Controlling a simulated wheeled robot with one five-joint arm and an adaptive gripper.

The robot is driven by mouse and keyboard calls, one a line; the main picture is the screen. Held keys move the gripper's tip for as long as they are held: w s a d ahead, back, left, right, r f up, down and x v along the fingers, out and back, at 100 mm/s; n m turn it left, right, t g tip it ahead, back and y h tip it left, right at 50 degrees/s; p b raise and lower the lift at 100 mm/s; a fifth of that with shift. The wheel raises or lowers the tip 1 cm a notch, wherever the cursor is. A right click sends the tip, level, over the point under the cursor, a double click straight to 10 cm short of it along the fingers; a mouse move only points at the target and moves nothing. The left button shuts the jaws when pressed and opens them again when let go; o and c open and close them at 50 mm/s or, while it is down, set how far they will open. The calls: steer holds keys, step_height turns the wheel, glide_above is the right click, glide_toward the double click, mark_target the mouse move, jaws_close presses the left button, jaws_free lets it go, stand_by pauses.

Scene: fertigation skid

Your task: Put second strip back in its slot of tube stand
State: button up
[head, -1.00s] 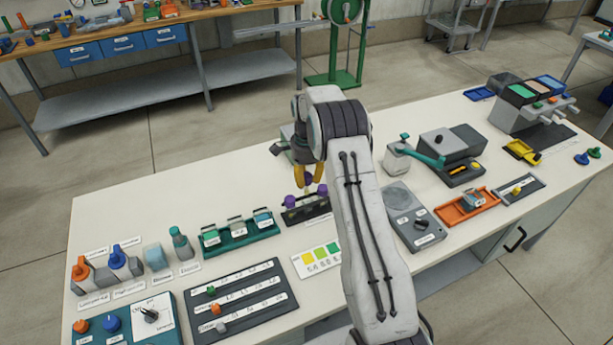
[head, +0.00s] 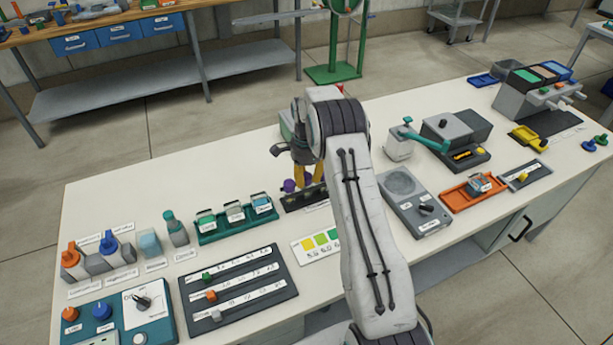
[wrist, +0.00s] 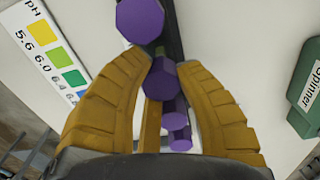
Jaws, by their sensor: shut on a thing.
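The dark tube stand (head: 297,203) is on the white bench, left of my arm, with purple-topped pieces at it. My gripper (head: 304,176) is over the stand, its yellow fingers pointing down. In the wrist view my gripper (wrist: 160,72) is shut on a purple-topped strip (wrist: 159,80). Another purple top (wrist: 140,20) is just beyond the fingertips, and smaller purple parts show below between the fingers. The fingers hide much of the held strip and its slot, so I cannot tell whether it is seated.
A pH colour card (head: 320,241) lies in front of the stand. A green rack (head: 222,237) stands to the left, and a grey device with a round plate (head: 402,184) to the right. A green part labelled Spinner (wrist: 308,95) shows at the wrist view's right.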

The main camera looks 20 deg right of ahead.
steer(key=o, duration=0.9)
steer(key=shift+o, duration=0.2)
steer(key=shift+r, duration=0.1)
steer(key=shift+r+p, duration=2.05)
steer(key=shift+r, duration=1.35)
